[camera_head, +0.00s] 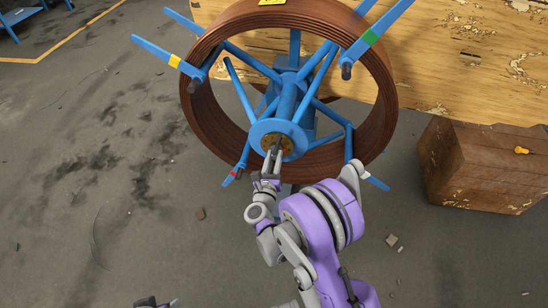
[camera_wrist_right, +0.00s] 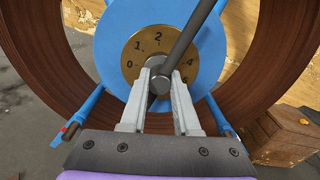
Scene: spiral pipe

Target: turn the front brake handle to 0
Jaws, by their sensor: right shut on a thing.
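The front brake handle (camera_wrist_right: 190,35) is a dark grey bar on a round hub, in front of a brass dial (camera_wrist_right: 133,60) with numbers. The dial also shows in the head view (camera_head: 285,142), at the middle of the blue reel hub (camera_head: 258,130). In the wrist view 0 is at the dial's left, 2 at its top and 6 at its right. The bar slants up and right from the hub, past the 2. My right gripper (camera_wrist_right: 159,88) is shut on the handle at its hub end. A piece of my left arm's end (camera_head: 155,302) shows at the bottom edge, its jaws unclear.
A brown coil (camera_head: 385,90) rings the hub, with blue spokes (camera_head: 160,55) reaching out around it. A worn wooden box (camera_head: 475,170) with a small yellow item stands at the right. A pale wooden panel (camera_head: 450,50) is behind. The grey floor at left is mostly clear.

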